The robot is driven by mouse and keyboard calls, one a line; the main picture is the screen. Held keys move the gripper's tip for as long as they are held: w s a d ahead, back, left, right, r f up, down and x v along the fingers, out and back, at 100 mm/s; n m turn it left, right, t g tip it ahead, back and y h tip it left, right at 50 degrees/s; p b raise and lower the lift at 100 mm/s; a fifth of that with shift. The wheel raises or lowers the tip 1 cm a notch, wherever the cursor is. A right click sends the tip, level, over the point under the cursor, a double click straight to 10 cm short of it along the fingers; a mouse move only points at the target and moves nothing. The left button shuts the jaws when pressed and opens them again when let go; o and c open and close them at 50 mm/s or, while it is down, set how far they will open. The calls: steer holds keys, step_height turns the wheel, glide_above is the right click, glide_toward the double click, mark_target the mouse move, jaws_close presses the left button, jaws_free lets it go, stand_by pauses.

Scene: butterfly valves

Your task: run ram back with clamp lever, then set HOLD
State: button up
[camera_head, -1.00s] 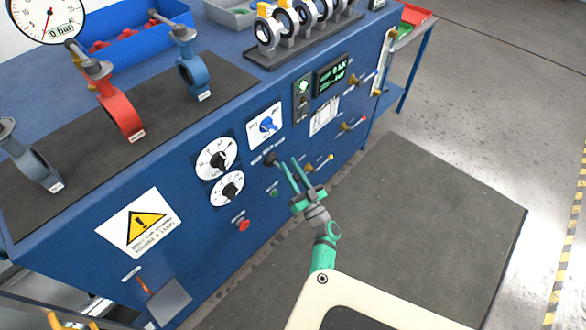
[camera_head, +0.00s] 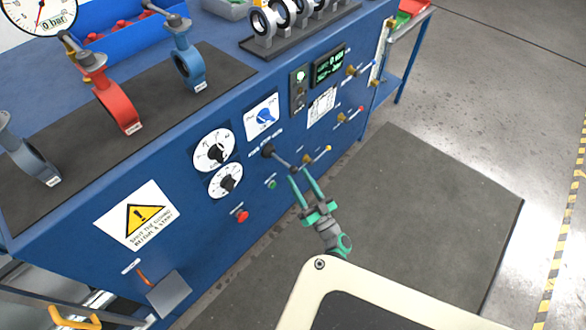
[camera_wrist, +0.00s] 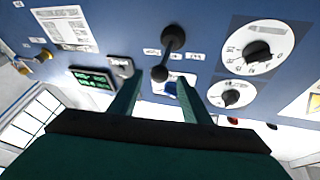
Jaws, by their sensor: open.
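The clamp lever (camera_head: 279,159) is a thin rod that sticks out of the blue panel from a dark round base. In the wrist view the lever (camera_wrist: 167,55) has a black ball at each end. My gripper (camera_head: 299,173) is open, and its green fingertips are at the lever's outer end. In the wrist view the lever's nearer ball lies between the tips of my gripper (camera_wrist: 160,80), with no clear contact. A blue selector knob (camera_head: 265,116) sits on a white plate above the lever; its lettering is too small to read. My fingers partly hide it in the wrist view (camera_wrist: 171,87).
Two white dials (camera_head: 214,150) with black knobs are left of the lever. A red button (camera_head: 241,215), a green button (camera_head: 272,184) and a yellow-tipped toggle (camera_head: 326,149) are nearby. A green-lit display (camera_head: 328,65) is at upper right. The floor mat (camera_head: 420,210) is clear.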

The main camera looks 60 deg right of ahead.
steer(key=shift+v, duration=1.1)
steer(key=shift+s, duration=0.15)
